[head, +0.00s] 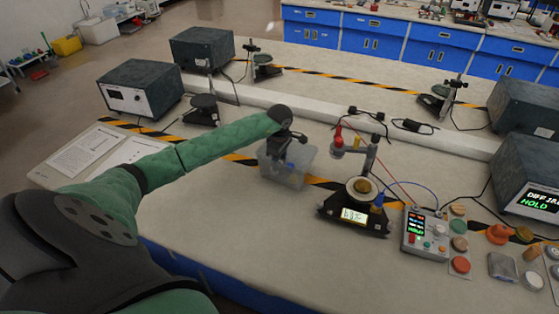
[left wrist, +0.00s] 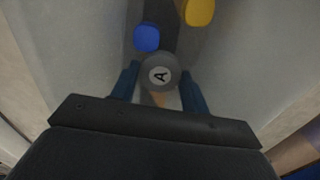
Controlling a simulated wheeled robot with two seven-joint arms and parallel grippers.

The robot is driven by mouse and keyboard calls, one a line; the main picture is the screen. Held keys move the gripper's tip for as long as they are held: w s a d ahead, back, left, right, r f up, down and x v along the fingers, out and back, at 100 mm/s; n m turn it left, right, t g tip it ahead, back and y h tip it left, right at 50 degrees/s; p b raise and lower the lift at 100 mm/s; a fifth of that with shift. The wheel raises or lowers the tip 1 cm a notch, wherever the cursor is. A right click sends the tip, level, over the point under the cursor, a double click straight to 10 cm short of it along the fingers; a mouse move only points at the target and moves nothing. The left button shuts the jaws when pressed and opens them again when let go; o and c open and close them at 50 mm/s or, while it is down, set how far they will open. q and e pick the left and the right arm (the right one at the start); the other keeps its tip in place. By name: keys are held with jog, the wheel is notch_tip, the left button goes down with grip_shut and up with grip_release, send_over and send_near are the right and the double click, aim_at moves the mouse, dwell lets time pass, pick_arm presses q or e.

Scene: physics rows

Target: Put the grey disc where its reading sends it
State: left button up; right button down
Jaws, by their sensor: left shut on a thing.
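In the head view my left gripper (head: 291,152) is over the clear bin (head: 283,177), and the disc is hidden there. A blue piece (left wrist: 146,37) and a yellow piece (left wrist: 199,11) show beyond the disc in the wrist view. A black instrument with a lit display (head: 354,214) stands right of the bin; its reading is too small to be sure of. My right gripper is not in view.
A control box (head: 426,232) with buttons and a small screen stands right of the instrument. A dark meter (head: 527,180) shows "HOLD" in green. Several coloured round pieces, such as a red one (head: 460,265), lie nearby. The bench front is mostly clear.

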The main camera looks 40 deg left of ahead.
pick_arm(q)
jog(key=shift+f, duration=0.1)
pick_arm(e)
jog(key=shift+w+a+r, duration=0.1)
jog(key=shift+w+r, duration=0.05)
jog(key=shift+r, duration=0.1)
pick_arm(q)
jog(key=o, duration=1)
jog(key=shift+c, duration=0.2)
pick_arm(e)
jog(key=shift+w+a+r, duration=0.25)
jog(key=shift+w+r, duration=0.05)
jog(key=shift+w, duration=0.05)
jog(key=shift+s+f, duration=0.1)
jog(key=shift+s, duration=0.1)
